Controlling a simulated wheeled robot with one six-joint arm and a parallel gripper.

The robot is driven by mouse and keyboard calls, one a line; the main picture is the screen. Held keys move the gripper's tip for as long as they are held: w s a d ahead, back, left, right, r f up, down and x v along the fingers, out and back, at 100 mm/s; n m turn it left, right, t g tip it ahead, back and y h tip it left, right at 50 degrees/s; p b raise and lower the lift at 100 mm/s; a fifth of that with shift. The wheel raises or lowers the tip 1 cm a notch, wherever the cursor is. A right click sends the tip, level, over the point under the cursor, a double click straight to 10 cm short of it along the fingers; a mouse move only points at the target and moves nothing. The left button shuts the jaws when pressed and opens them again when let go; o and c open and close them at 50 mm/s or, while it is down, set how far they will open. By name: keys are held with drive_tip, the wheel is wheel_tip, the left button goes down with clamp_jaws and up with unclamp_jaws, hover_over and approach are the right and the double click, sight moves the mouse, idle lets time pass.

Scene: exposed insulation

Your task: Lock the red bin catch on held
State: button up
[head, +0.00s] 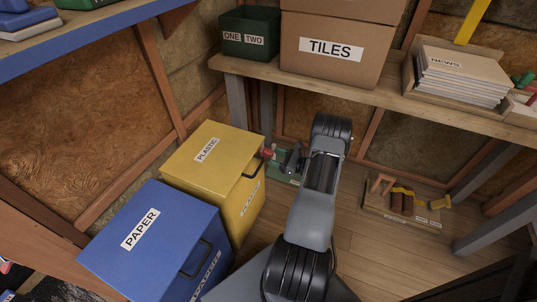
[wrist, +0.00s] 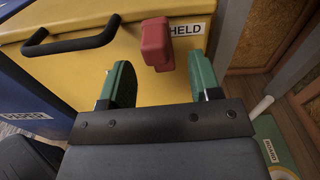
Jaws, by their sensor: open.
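The red catch (wrist: 157,44) is a small block on the side of the yellow PLASTIC bin (wrist: 60,72). In the wrist view it hangs just left of the white HELD label (wrist: 188,29) and may cover the label's edge. In the head view the catch (head: 267,152) shows small at the right side of the yellow bin (head: 205,155). My gripper (wrist: 160,72) is open, with green-padded fingers. In the wrist view the catch appears between and beyond the fingertips, with no contact visible. In the head view my gripper (head: 290,160) is just right of the catch.
The bin's black handle (wrist: 75,40) is left of the catch. The blue PAPER bin (head: 150,240) stands beside the yellow one. A green labelled box (wrist: 275,145) is on the floor at right. A shelf with a TILES box (head: 335,50) is above and behind.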

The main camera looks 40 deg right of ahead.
drive_tip(key=p+v, duration=0.1)
drive_tip(key=v, duration=0.8)
drive_tip(key=shift+s, duration=0.2)
drive_tip(key=shift+d, duration=0.1)
drive_tip(key=w+a+r+n+g+y+p, duration=0.1)
drive_tip(key=w+a+r+n+g+p, duration=0.1)
drive_tip(key=a+r+n+g+p, duration=0.75)
drive_tip(key=w+a+r+n+g+y+p, duration=0.1)
drive_tip(key=w+a+r+n+g+p, duration=0.25)
drive_tip(key=a+r, duration=1.1)
drive_tip(key=s+a+r+n+h+p, duration=0.2)
drive_tip(key=s+r+n+h+p, duration=0.1)
drive_tip(key=r, duration=0.6)
drive_tip(key=s+a+r+n+h+p, duration=0.3)
drive_tip(key=s+r+n+h+p, duration=0.1)
drive_tip(key=r+n, duration=0.4)
drive_tip(key=s+a+r+n+h+p, duration=0.3)
drive_tip(key=s+r+n+p, duration=0.2)
drive_tip(key=r, duration=0.6)
drive_tip(key=shift+a+n+t+p, duration=0.25)
drive_tip(key=shift+n+t+p, duration=0.15)
drive_tip(key=shift+p, duration=0.15)
drive_tip(key=shift+s, duration=0.15)
drive_tip(key=shift+c, duration=0.4)
